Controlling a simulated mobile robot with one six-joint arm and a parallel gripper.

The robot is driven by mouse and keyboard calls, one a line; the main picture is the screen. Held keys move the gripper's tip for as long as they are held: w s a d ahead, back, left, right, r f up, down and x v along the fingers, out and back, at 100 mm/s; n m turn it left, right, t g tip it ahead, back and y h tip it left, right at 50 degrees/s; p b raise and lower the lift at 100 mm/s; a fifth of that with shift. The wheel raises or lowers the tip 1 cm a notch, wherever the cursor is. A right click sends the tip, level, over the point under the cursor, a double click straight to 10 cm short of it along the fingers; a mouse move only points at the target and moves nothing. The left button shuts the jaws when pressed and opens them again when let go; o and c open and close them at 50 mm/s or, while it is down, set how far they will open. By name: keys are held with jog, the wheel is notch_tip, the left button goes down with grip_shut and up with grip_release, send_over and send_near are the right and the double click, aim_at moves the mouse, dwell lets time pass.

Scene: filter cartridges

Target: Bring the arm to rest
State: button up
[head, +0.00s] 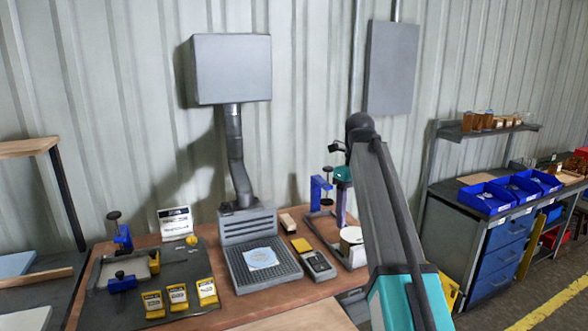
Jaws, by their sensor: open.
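My arm (388,205) rises from the bottom right of the head view as a long grey link with a teal section low down. It stands up in front of the right end of the brown workbench (105,249). Its dark upper joint is near the wall panel's lower edge. I cannot make out my gripper or its fingertips. A small teal part (343,174) shows just left of the link, beside a blue clamp-like stand (318,190); I cannot tell whether it belongs to my arm.
A dark mat (190,265) holds several yellow-labelled blocks and a blue-ended fixture. A grey extraction unit (247,226) with a grille tray and white disc stands mid-bench. Blue bins (487,200) sit on a right-hand bench. Floor with a yellow line (555,303) is clear at right.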

jog(key=s+f+g+b, duration=0.2)
jog(key=s+f, duration=0.2)
jog(key=f, duration=1.4)
jog(key=s+f+g+b, duration=0.1)
jog(key=s+f+g, duration=0.2)
jog(key=f, duration=1.5)
jog(key=s+f+n+g+b, duration=0.1)
jog(key=s+f+n, duration=0.1)
jog(key=s+f, duration=0.65)
jog(key=s+f+n+g+b, duration=0.15)
jog(key=s+f, duration=0.45)
jog(key=f, duration=0.6)
jog(key=s+f+n+t, duration=0.1)
jog(key=s+f+n, duration=0.8)
jog(key=s+n, duration=0.3)
jog(key=s+f+n+b, duration=0.1)
jog(key=s+f+n, duration=0.9)
jog(key=s+n, duration=0.3)
jog(key=shift+n+t, duration=0.35)
jog(key=shift+n, duration=0.1)
